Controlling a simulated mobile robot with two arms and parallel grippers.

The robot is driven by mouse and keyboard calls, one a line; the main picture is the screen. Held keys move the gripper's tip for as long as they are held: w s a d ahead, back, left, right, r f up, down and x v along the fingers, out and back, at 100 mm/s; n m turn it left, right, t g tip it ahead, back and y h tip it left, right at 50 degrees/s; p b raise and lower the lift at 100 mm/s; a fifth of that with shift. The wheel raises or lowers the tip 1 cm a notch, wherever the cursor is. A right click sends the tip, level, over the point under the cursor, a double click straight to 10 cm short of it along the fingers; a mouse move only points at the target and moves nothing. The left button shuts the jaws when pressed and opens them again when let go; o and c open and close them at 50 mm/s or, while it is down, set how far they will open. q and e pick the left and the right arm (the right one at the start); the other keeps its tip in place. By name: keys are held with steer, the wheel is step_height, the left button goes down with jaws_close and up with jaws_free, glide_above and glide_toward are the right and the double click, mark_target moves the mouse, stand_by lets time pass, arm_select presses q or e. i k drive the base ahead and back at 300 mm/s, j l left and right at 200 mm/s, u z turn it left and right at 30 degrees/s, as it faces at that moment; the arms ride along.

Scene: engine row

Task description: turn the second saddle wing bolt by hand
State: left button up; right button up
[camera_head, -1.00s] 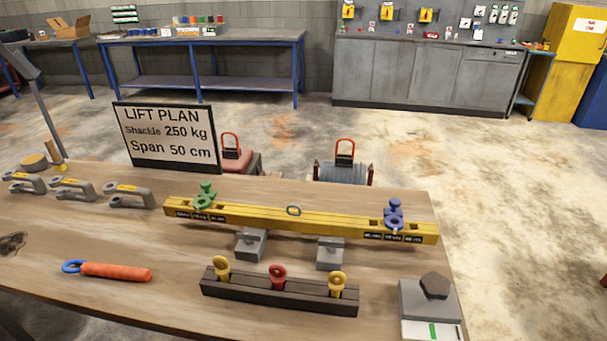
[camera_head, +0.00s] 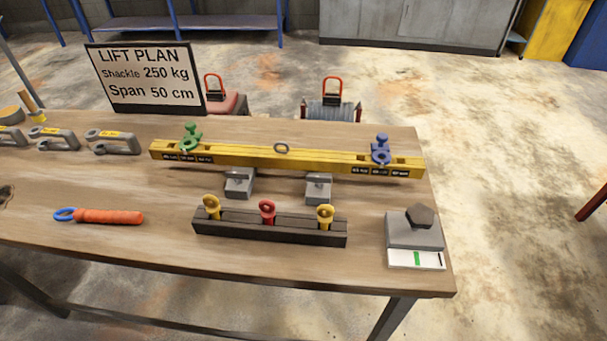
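A yellow spreader beam (camera_head: 330,163) lies across the wooden table, propped on two grey blocks. A green saddle with a wing bolt (camera_head: 190,137) sits on its left part. A blue saddle with a wing bolt (camera_head: 381,149) sits on its right part. Both bolts stand upright; how far either is turned cannot be told. Neither of my grippers is in view.
A dark rack (camera_head: 270,230) with two yellow eye bolts and a red one stands in front. A scale (camera_head: 414,232) with a dark weight is at right. An orange-handled tool (camera_head: 108,216) and grey shackles (camera_head: 112,143) lie left. A lift plan sign (camera_head: 146,78) stands behind.

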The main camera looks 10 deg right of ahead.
mark_target(238, 177)
steer(key=k+l, duration=0.1)
steer(key=l, duration=0.8)
steer(key=k+l+u, duration=0.1)
steer(key=l, duration=0.35)
